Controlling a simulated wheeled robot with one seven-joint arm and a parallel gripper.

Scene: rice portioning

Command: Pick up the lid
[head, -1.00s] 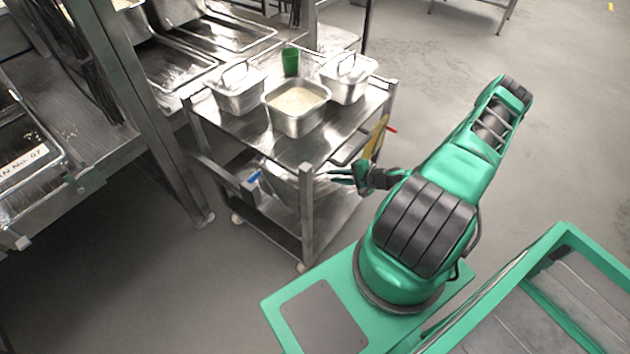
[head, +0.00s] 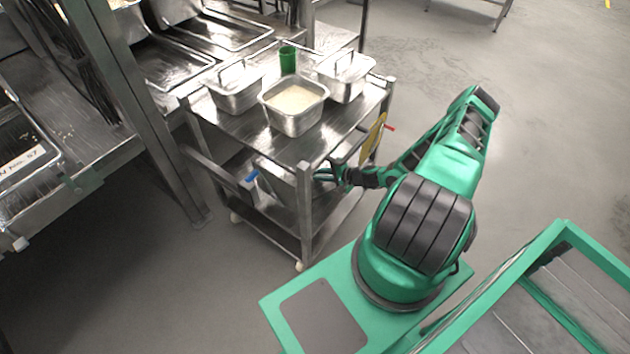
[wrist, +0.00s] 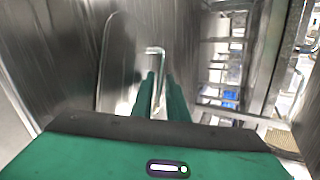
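My gripper (wrist: 162,82) is at the near right side of the steel cart, at the level below its top, in the head view (head: 328,173). In the wrist view its two green fingers are apart, with a thin bent metal handle (wrist: 155,50) in line with the gap between them. The handle appears to belong to a shiny steel lid, whose outline I cannot make out clearly; contact with the fingers is not clear. On the cart top, two steel pans (head: 236,92) (head: 345,80) wear lids with wire handles. Between them an open pan (head: 293,108) holds rice.
The cart's top (head: 225,122) overhangs my gripper, and a corner post (head: 305,215) stands close to it. A green cup (head: 288,60) stands behind the rice pan. A yellow item (head: 373,138) hangs at the cart's right side. Floor (head: 560,130) is clear to the right.

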